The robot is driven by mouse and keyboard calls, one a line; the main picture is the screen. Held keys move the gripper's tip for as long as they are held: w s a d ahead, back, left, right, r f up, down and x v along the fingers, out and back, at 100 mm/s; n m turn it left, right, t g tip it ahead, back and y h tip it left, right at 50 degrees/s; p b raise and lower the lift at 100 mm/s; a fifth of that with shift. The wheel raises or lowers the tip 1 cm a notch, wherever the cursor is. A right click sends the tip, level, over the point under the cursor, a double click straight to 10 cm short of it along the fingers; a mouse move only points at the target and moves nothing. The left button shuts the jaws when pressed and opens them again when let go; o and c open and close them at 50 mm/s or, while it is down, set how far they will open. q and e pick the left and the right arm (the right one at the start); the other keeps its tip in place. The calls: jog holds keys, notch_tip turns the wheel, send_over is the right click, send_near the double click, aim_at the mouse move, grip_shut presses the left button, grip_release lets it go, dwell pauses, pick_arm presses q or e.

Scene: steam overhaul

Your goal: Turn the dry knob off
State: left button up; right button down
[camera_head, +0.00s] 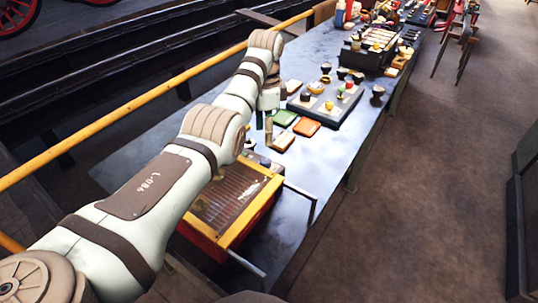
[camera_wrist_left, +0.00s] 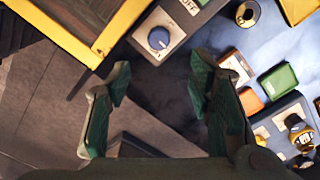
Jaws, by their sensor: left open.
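A round blue-grey knob (camera_wrist_left: 158,38) sits on a pale plate on a grey block, beside the yellow-framed box, in the left wrist view. Lettering reading "OFF" (camera_wrist_left: 190,5) is printed on the block near it. That this is the dry knob I cannot read. My left gripper (camera_wrist_left: 160,82) is open and empty, its green-padded fingers apart, with the knob ahead of the gap between them and not touched. In the head view my left gripper (camera_head: 268,122) hangs over the table just beyond the yellow-framed box; the knob is not discernible there. My right gripper is not in view.
The yellow-and-red framed box (camera_head: 232,243) with a see-through top stands at the table's near end. Green (camera_head: 285,117) and orange (camera_head: 306,127) small trays lie just right of my gripper. A dark board (camera_head: 328,119) with cups is beyond. A yellow rail (camera_head: 130,105) runs along the left.

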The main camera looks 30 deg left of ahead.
pick_arm(q)
send_over(264, 160)
jog(key=f, duration=0.5)
jog(key=shift+s, duration=0.3)
jog(key=f, duration=0.2)
jog(key=f+b, duration=0.1)
jog(key=f, duration=0.2)
jog(key=shift+w+d+f+b, duration=0.1)
jog(key=shift+w+f+b, duration=0.2)
jog(key=shift+w+b, duration=0.1)
jog(key=shift+f, duration=0.35)
jog(key=shift+s+r, duration=0.1)
jog(key=shift+r, duration=0.05)
jog(key=shift+c, duration=0.4)
grip_shut()
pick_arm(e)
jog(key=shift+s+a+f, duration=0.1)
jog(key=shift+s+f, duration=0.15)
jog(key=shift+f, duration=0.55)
